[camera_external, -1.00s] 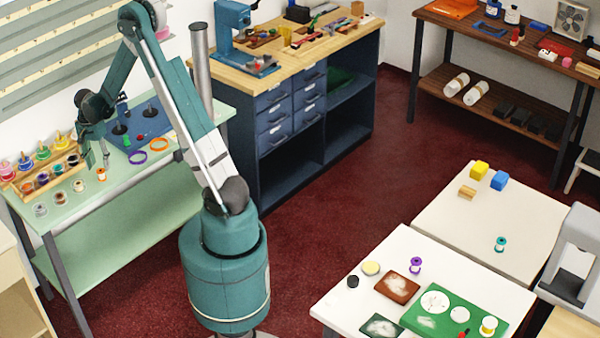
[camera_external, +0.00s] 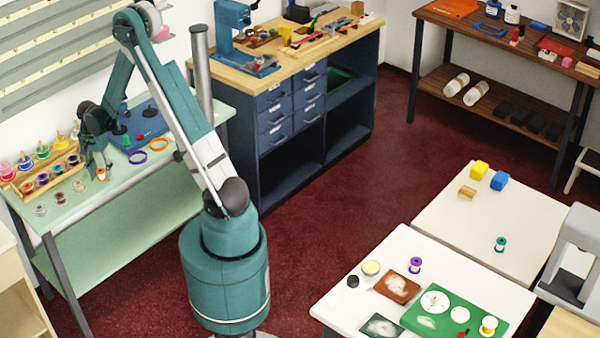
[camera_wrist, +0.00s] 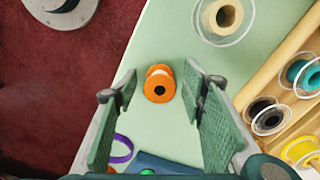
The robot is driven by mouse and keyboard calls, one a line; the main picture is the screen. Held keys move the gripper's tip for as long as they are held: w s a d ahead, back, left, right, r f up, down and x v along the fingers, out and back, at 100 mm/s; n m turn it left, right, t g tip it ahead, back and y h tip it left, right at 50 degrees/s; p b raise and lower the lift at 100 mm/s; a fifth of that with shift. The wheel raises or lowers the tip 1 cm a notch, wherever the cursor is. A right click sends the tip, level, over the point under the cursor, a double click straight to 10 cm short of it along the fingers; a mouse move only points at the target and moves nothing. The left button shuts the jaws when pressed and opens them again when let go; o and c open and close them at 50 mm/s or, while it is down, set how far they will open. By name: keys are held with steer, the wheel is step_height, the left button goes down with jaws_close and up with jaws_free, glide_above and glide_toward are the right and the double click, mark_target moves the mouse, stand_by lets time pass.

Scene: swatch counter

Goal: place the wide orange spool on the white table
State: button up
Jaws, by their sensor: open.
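The orange spool (camera_external: 101,175) stands on the mint-green table, near its front edge.
A wooden rack (camera_external: 35,184) of several spools and a few loose spools (camera_external: 79,185) stand left of my gripper. The farther white table has bare room.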

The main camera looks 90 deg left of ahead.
mark_target(100, 170)
steer(key=c, duration=0.9)
steer(key=shift+r, duration=0.15)
step_height(100, 170, up, 18)
steer(key=shift+f+p, duration=0.15)
steer(key=shift+p, duration=0.85)
stand_by(0.3)
